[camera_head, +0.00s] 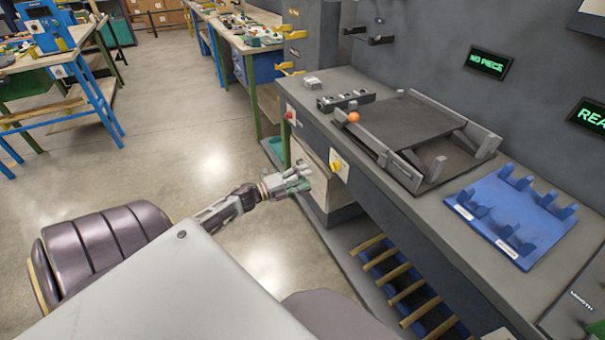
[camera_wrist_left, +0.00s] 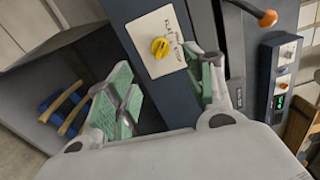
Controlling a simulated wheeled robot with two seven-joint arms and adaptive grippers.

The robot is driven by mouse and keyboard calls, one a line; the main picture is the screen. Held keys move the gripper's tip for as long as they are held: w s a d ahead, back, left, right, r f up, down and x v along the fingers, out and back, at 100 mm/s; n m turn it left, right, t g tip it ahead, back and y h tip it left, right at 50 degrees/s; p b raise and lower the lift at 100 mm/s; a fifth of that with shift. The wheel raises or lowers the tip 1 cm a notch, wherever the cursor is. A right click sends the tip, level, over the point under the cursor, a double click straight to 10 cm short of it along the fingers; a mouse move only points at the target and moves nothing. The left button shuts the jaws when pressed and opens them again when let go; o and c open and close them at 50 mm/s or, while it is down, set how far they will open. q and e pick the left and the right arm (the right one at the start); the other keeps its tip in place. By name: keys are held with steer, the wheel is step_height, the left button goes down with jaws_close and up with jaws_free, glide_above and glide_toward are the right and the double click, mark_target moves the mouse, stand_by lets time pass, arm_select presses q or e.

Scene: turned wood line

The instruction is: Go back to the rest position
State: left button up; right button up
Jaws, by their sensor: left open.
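My left gripper (camera_head: 298,181) is in front of the workbench, below the level of its top, near the yellow knob (camera_head: 336,166) on the bench front. In the left wrist view my left gripper (camera_wrist_left: 165,95) shows its green-padded fingers spread apart with nothing between them. The yellow knob (camera_wrist_left: 160,47) on its white plate is beyond the fingers there. My right gripper is in neither view.
The grey workbench (camera_head: 395,200) carries a dark plate fixture (camera_head: 411,122) and a blue cradle (camera_head: 513,215). A lower bin (camera_head: 405,290) holds several wooden sticks. An orange ball-ended lever (camera_head: 353,117) stands at the bench edge. Open floor (camera_head: 170,130) lies to the left.

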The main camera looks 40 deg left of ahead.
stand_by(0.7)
arm_select(q)
steer(key=s+a+f+n+g+y+p, duration=0.1)
steer(key=s+a+f+n+y+p, duration=0.1)
steer(key=f+n+y+p, duration=0.3)
steer(key=s+a+f+n+g+p, duration=0.1)
steer(key=s+f+n+p, duration=0.15)
steer(key=f, duration=0.45)
steer(key=s+d+f+n+g+y+p, duration=0.35)
steer(key=s+f+n+p, duration=0.3)
steer(key=s+f, duration=0.5)
steer(key=s+d+f+n+g+p, duration=0.2)
steer(key=s+d, duration=0.4)
steer(key=s, duration=0.4)
steer(key=s+d+f+n+g+h+p, duration=0.1)
steer(key=s+d+f+g+p, duration=0.3)
steer(key=s, duration=0.7)
steer(key=s+d+f+n+g+p, duration=0.3)
steer(key=s+d+n+g+p, duration=0.1)
steer(key=s+d, duration=0.4)
steer(key=shift+s+f+h, duration=0.15)
steer(key=shift+s+h, duration=0.2)
steer(key=shift+s, duration=0.8)
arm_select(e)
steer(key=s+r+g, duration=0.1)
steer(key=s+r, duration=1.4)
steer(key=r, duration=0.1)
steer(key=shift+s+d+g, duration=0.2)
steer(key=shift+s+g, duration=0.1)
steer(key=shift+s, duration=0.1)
